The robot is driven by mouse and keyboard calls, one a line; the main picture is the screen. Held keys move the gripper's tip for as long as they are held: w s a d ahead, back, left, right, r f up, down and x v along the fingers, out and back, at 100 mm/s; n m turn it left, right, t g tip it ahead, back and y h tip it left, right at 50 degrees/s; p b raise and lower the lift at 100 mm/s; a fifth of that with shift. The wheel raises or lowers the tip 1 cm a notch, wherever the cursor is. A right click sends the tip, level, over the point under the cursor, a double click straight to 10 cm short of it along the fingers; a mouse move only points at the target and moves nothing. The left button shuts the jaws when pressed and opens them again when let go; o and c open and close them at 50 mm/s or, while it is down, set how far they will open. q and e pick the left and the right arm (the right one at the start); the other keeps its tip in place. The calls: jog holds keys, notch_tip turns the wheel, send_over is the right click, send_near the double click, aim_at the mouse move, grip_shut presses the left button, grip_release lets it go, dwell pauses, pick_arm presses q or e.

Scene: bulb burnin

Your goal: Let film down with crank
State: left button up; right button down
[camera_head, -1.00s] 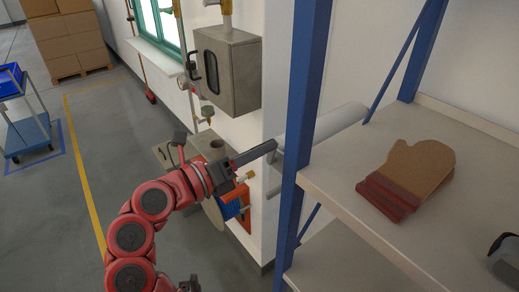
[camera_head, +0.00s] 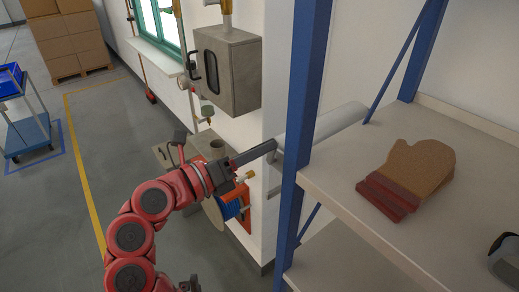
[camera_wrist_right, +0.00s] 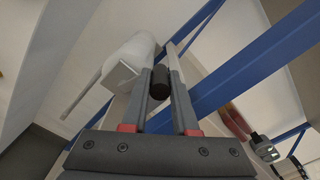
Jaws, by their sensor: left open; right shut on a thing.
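The film is a pale roll (camera_head: 330,122) mounted horizontally behind the blue shelf post; it also shows in the right wrist view (camera_wrist_right: 133,55). My right gripper (camera_head: 272,148), on the red arm, reaches the near end of the roll. In the right wrist view its two fingers (camera_wrist_right: 162,78) are closed around a dark cylindrical knob (camera_wrist_right: 159,83), which I take as the crank handle. A flat pale plate (camera_wrist_right: 122,76) shows at the roll's end. The rest of the crank is mostly hidden by the fingers.
The blue shelf post (camera_head: 300,130) stands close to the right of the gripper. A shelf (camera_head: 340,180) holds brown mitts (camera_head: 412,172). A grey wall box (camera_head: 228,70) is above the arm. An orange and blue reel (camera_head: 232,208) sits below it.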

jog(key=m+b, duration=0.1)
jog(key=b, duration=0.2)
jog(key=s+d+m+b, duration=0.1)
jog(key=b, duration=0.2)
jog(key=f+m+b, duration=0.1)
jog(key=m+b, duration=0.1)
jog(key=b, duration=0.2)
jog(key=shift+s+d+f, duration=0.1)
jog(key=shift+s+d, duration=0.05)
jog(key=shift+s, duration=0.25)
jog(key=c, duration=0.7)
grip_release()
